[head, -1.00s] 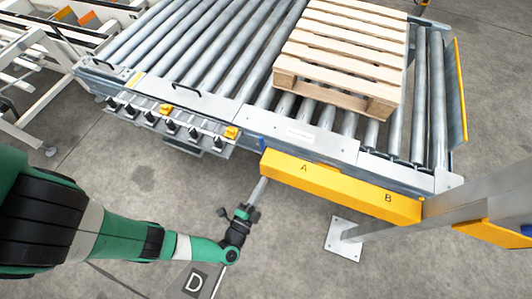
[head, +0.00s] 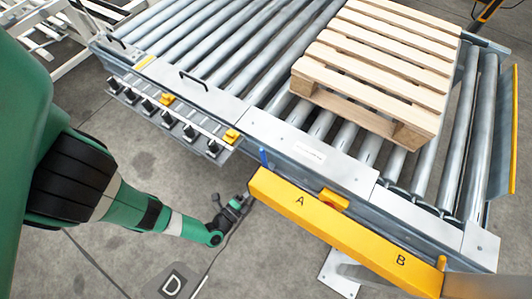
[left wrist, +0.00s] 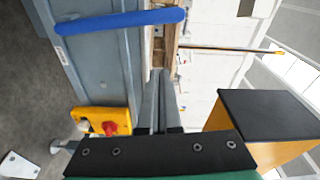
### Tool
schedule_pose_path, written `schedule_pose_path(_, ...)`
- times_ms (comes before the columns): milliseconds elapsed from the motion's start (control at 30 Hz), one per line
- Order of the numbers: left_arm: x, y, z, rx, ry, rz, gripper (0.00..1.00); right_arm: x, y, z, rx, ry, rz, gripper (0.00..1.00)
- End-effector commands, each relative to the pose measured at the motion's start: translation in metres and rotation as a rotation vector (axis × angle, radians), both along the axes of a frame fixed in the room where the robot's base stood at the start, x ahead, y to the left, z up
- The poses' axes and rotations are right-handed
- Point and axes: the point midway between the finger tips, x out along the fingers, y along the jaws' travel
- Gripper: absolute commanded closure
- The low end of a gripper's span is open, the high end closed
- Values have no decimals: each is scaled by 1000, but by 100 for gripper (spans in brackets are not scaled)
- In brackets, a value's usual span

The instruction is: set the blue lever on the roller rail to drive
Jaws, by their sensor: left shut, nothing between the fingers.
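The blue lever (head: 263,157) stands up at the near edge of the roller rail (head: 310,152), just beyond the left end of the yellow beam marked A and B. In the left wrist view the blue lever (left wrist: 120,20) is a long blue bar across the upper left, beyond the fingertips. My left gripper (head: 249,198) is shut and empty, beside the beam's left end on the near side of the lever. Its fingers (left wrist: 158,80) point up the left wrist view, apart from the lever. My right gripper is not in view.
The yellow beam (head: 330,228) lies close right of my left gripper. A wooden pallet (head: 375,70) rests on the rollers. A control strip with black knobs (head: 165,112) runs along the rail's left side. A yellow box with a red button (left wrist: 105,123) shows in the left wrist view.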

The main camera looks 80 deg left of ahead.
Motion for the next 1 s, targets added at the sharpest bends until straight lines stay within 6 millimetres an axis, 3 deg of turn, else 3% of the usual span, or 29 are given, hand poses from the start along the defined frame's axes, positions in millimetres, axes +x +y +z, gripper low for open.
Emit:
schedule_pose_path(367,34,27,-2,5,0,11,100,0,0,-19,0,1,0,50)
schedule_pose_path(600,75,55,-2,6,-2,9,100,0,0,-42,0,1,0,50)
schedule_pose_path(733,53,67,-7,5,5,9,100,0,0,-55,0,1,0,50)
schedule_pose_path(1000,42,75,-4,4,2,3,100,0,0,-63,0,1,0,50)
